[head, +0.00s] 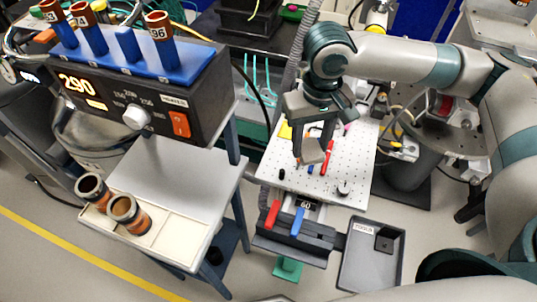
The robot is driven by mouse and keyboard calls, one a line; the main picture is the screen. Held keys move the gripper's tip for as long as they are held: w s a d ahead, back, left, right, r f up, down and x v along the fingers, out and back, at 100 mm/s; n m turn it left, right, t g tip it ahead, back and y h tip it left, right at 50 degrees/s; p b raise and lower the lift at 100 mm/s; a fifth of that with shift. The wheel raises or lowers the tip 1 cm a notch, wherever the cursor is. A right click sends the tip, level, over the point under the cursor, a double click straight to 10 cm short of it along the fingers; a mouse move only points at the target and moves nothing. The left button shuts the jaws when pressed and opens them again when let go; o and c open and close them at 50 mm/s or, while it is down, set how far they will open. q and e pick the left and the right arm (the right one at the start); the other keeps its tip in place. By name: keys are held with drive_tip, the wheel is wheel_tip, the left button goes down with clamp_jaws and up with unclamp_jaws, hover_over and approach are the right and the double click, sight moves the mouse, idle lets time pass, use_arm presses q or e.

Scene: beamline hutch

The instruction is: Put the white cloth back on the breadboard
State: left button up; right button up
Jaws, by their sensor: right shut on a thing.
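The breadboard (318,188) is a white plate with a grid of holes, right of the picture's middle. My right gripper (312,149) points down over it. It is shut on a small, shaded, grey-beige piece, which I take to be the white cloth (313,153). The gripper partly hides this piece, and I cannot tell whether it touches the board. No other white cloth shows clearly. My left gripper is not in view.
A heater box (150,100) and a table with two brown cups (128,212) are left.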

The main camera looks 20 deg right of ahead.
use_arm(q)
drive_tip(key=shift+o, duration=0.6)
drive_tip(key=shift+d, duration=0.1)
use_arm(e)
drive_tip(key=shift+d, duration=0.15)
